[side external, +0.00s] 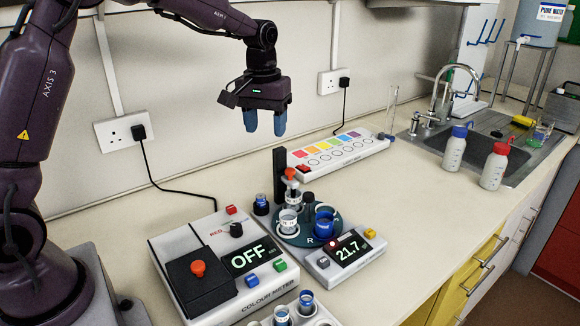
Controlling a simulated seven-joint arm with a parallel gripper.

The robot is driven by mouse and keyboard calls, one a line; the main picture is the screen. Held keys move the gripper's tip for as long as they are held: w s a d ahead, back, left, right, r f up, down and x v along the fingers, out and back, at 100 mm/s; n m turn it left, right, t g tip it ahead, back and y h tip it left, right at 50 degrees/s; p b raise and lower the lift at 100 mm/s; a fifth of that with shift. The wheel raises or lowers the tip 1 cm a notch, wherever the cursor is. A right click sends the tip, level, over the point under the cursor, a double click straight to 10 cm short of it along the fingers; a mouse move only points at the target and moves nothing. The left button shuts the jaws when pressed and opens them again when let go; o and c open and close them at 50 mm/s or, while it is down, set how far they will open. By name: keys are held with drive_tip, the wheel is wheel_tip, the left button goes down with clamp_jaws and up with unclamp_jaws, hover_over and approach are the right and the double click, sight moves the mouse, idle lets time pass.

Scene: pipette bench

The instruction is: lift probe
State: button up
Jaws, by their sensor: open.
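My gripper (265,122) hangs above the back of the bench with its two blue fingers apart and pointing down. Nothing is between them. Below and a little right of it, a black upright post (280,173) stands at the back of a small meter with a round dark turntable (329,239). A slim red-topped piece (291,178) sits upright beside the post; it may be the probe, but I cannot tell for sure. White and blue cups stand on the turntable. The meter's display (347,249) reads 21.7.
A colour meter (200,262) showing OFF, with an orange knob, stands left of the turntable. A light strip with coloured patches (338,152) lies behind it. Two capped bottles (494,167) stand near the sink at right. Small cups sit at the front edge. Bench between is clear.

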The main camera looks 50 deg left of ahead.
sight(290, 170)
drive_tip(key=w+a+f+n, duration=0.3)
drive_tip(key=w+a+n, duration=0.1)
drive_tip(key=w+n, duration=0.4)
drive_tip(key=shift+m, duration=0.5)
drive_tip(key=f, duration=0.4)
drive_tip(key=w+f, duration=0.1)
drive_tip(key=f, duration=0.7)
drive_tip(key=shift+w+a+f, duration=0.15)
drive_tip(key=shift+a+f, duration=0.05)
